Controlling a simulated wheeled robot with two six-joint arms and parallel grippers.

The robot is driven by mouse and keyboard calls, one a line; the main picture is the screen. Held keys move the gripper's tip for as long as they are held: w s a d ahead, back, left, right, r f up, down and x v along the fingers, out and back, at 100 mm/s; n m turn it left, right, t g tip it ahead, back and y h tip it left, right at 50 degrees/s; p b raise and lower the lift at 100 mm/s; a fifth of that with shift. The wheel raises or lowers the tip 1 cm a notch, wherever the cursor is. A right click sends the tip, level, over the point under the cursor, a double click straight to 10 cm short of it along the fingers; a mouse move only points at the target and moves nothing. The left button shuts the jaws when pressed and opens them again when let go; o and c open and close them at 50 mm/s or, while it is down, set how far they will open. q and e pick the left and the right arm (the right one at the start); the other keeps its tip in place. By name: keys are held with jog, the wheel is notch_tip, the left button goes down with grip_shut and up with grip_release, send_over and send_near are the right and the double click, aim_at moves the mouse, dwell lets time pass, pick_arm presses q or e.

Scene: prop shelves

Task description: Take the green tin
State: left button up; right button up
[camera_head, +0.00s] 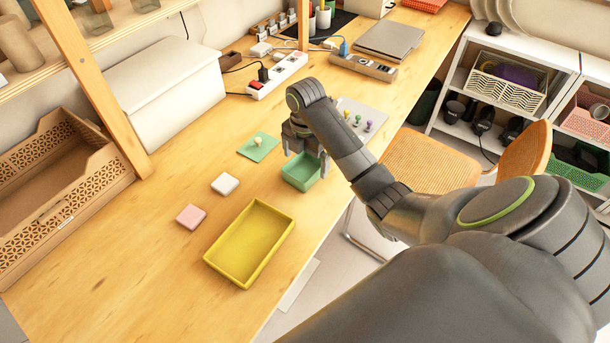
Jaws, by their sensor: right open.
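The green tin (297,182) is a small open-topped box on the wooden table, near its front edge. My right gripper (306,160) is open and points down at the tin, with one finger near its far left side and the other at its right side. I cannot tell whether the fingers touch the tin. The gripper and arm hide part of the tin's back and right. A flat green square with a pale knob (258,143) lies just left of the tin. My left gripper is out of view.
A yellow tray (211,261) stands in front of the tin to the left. A white block (225,183) and a pink block (190,216) lie left of it. A board with small coloured pegs (369,126) lies behind my forearm. A chair (425,160) stands right of the table.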

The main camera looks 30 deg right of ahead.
aim_at(305, 173)
notch_tip(305, 173, down, 3)
jog(key=shift+w, duration=0.1)
jog(key=c, duration=1.1)
jog(key=shift+r, duration=0.1)
jog(key=shift+c, duration=0.2)
